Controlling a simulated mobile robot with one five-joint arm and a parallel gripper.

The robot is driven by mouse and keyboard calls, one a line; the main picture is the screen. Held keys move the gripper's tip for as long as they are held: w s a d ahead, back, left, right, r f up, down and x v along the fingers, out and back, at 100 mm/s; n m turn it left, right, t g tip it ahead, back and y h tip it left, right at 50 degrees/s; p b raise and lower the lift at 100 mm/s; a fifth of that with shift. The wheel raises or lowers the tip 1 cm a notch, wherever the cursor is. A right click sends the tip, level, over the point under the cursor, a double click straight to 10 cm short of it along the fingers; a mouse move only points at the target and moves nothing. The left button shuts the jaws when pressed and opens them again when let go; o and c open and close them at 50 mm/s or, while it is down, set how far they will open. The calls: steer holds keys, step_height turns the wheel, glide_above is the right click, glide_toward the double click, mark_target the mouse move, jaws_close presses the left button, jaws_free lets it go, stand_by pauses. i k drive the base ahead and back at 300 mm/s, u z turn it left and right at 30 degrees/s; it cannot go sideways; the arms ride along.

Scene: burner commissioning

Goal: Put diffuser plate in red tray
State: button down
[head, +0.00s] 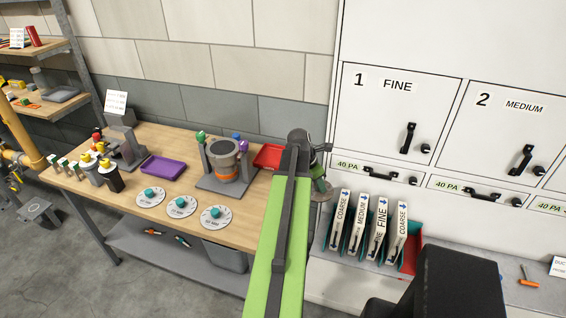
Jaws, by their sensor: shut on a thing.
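My gripper (318,174) is at the end of my green arm, right of the workbench edge, and is mostly hidden behind the arm's end. It is shut on a round grey disc with a teal knob, which looks like a diffuser plate (322,196). The plate hangs in the air in front of the white cabinet. The red tray (267,155) lies on the back right of the wooden bench, left of my gripper; my arm hides its right part. Three similar discs with teal knobs (182,208) lie along the bench's front edge.
A burner unit (225,165) stands on the bench just left of the red tray. A purple tray (163,166) lies further left. Labelled filters (360,226) stand in a rack below the cabinet doors. Bare wood (245,203) shows at the bench's front right.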

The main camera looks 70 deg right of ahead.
mark_target(275, 159)
steer(key=u, duration=1.25)
steer(key=k, duration=1.7)
steer(key=z, duration=0.6)
steer(key=i, duration=1)
steer(key=z, duration=0.05)
